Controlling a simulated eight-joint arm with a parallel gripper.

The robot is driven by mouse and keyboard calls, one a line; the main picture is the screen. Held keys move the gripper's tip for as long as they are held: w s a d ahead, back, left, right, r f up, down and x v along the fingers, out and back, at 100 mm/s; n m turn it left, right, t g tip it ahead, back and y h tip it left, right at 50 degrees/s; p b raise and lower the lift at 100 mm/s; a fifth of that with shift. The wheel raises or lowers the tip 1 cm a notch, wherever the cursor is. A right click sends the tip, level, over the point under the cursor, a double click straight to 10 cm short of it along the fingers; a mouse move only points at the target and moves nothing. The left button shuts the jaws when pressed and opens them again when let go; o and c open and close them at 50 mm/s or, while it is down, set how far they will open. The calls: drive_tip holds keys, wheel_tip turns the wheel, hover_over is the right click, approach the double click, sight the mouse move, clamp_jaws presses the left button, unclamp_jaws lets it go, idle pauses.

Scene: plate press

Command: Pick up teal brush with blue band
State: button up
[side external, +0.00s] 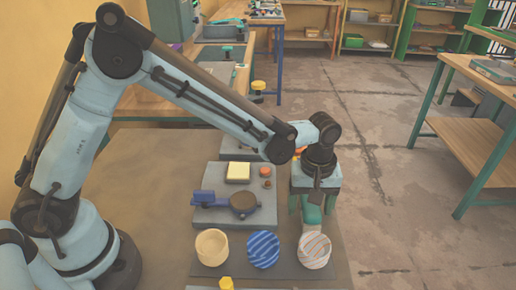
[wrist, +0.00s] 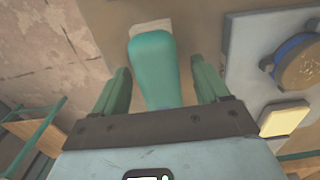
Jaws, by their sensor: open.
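A teal brush (wrist: 158,75) with a pale end lies between the two green fingers of my gripper (wrist: 160,92) in the wrist view. There is a gap on each side, so the fingers are not closed on it. In the side view my gripper (side external: 313,203) points down over the teal brush (side external: 311,215), just behind the striped bowls.
A grey press base (side external: 210,217) with a dark round plate (side external: 243,203) and blue handle stands left of my gripper. A yellow pad (side external: 238,171) lies behind it. A cream bowl (side external: 212,247), blue-striped bowl (side external: 263,250) and orange-striped bowl (side external: 314,250) stand in front.

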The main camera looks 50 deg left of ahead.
drive_tip(key=c, duration=1.1)
drive_tip(key=shift+r, duration=0.15)
drive_tip(key=shift+r, duration=0.45)
drive_tip(key=r, duration=0.2)
drive_tip(key=s+d+r, duration=0.1)
drive_tip(key=shift+r, duration=0.35)
drive_tip(key=s+d+r, duration=0.4)
drive_tip(key=s, duration=0.1)
drive_tip(key=s+d+r, duration=0.2)
drive_tip(key=s, duration=0.1)
drive_tip(key=shift+s+r, duration=0.1)
drive_tip(key=shift+s, duration=0.15)
